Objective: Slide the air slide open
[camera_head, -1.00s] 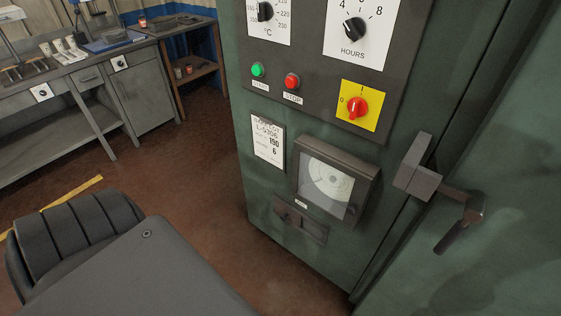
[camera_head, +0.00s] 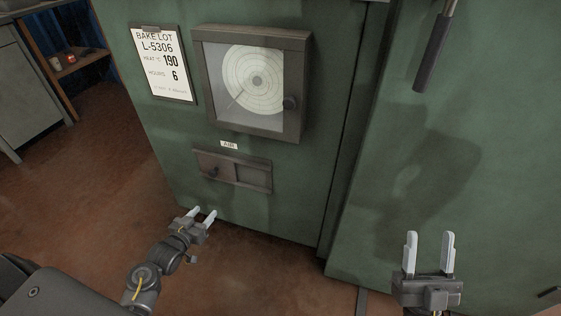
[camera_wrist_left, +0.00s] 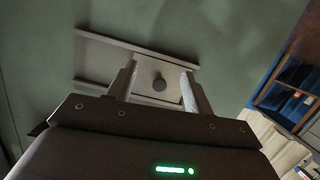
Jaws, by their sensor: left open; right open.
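The air slide (camera_head: 245,174) is a small dark metal panel in a frame low on the green cabinet, below a white "AIR" label (camera_head: 229,145). Its round dark knob (camera_head: 211,172) is at the left end of the frame. My left gripper (camera_head: 203,213) is open and empty, below the slide and apart from it. In the left wrist view the knob (camera_wrist_left: 159,82) shows between the two fingers, beyond their tips, on the pale slide plate (camera_wrist_left: 140,67). My right gripper (camera_head: 430,240) is open and empty at the lower right, in front of the cabinet's right-hand panel.
A chart recorder (camera_head: 255,85) with a glass front juts out above the slide. A bake lot card (camera_head: 163,63) hangs left of it. A door handle (camera_head: 434,50) hangs down at the upper right. A bench (camera_head: 15,90) stands far left. The floor left of the cabinet is clear.

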